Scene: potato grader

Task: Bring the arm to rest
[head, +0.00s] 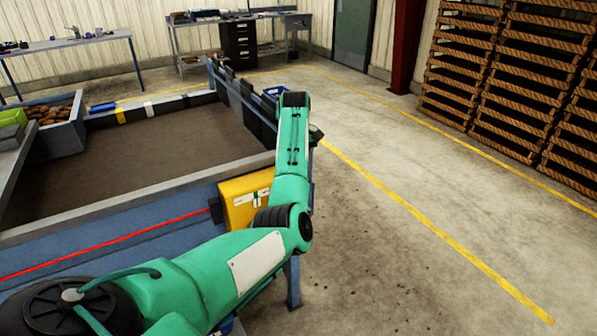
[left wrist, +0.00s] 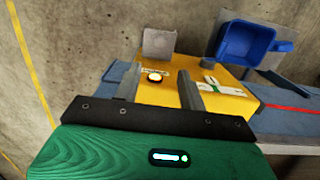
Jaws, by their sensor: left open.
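My left arm, green with black joints, reaches from the bottom left of the head view up to the middle. Its gripper is mostly hidden behind the arm there. In the left wrist view my left gripper (left wrist: 160,88) has its two grey fingers apart with nothing held between them. The yellow box also shows beside my forearm in the head view (head: 237,207). My right gripper is not in view.
A blue-framed machine with a brown belt (head: 150,150) fills the left, with a red cord (head: 110,243) along its side. A blue bin (left wrist: 245,42) is near the yellow box. Wooden pallets (head: 500,75) stand at the right. The floor (head: 400,250) on the right is clear.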

